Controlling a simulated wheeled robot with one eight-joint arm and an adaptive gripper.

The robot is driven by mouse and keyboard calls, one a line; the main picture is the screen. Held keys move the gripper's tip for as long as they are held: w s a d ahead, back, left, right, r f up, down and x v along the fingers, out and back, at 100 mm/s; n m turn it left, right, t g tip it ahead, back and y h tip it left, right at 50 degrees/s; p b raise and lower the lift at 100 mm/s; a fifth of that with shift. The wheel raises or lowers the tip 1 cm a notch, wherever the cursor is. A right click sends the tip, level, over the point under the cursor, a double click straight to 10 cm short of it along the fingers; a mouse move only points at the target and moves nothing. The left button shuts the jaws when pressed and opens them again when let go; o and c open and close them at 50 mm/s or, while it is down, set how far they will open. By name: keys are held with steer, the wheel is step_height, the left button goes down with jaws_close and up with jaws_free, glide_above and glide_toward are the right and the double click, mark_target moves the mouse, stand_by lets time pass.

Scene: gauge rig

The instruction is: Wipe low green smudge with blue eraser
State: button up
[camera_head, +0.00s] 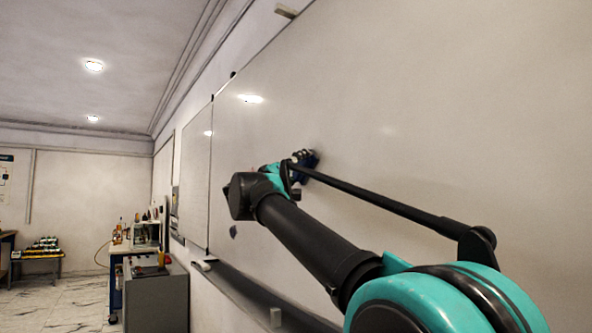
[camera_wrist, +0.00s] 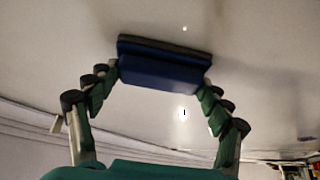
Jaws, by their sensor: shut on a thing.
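My gripper (camera_head: 303,163) is shut on the blue eraser, held between both fingers in the wrist view (camera_wrist: 163,70). The eraser (camera_wrist: 162,64) has a blue body and a dark pad on the side facing the whiteboard (camera_head: 420,90). I cannot tell whether the pad touches the board. In the head view the fingers and eraser sit close to the board's face, partly hidden by my arm. A small dark mark (camera_head: 233,231) lies low on the board, left of and below my gripper. Its colour is too dark to tell, and no plainly green smudge shows.
A dark ledge (camera_head: 240,288) runs along the board's bottom, with a pale item (camera_head: 203,265) at its left end and a small block (camera_head: 275,317) nearer. A grey cabinet (camera_head: 157,300) and a workbench (camera_head: 133,247) stand at the left. The upper board is clear.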

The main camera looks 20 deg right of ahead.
steer(key=shift+s+d, duration=0.15)
steer(key=shift+s, duration=0.5)
steer(key=shift+s+d, duration=0.15)
steer(key=shift+s, duration=0.5)
steer(key=shift+w+a, duration=0.25)
steer(key=shift+w, duration=0.6)
steer(key=shift+w+a, duration=0.2)
steer(key=shift+w, duration=0.65)
steer(key=shift+w+a, duration=0.85)
steer(key=shift+w, duration=4.2)
steer(key=shift+s+d+r, duration=0.15)
steer(key=shift+s+d, duration=0.25)
steer(key=shift+s, duration=1.85)
steer(key=shift+s+d+r, duration=0.1)
steer(key=shift+s+d, duration=0.35)
steer(key=shift+s, duration=1.8)
steer(key=shift+s+d+r, duration=0.15)
steer(key=shift+s+d, duration=0.25)
steer(key=shift+s, duration=1.85)
steer(key=w+a, duration=0.2)
steer(key=w, duration=1.1)
steer(key=shift+w+a, duration=0.25)
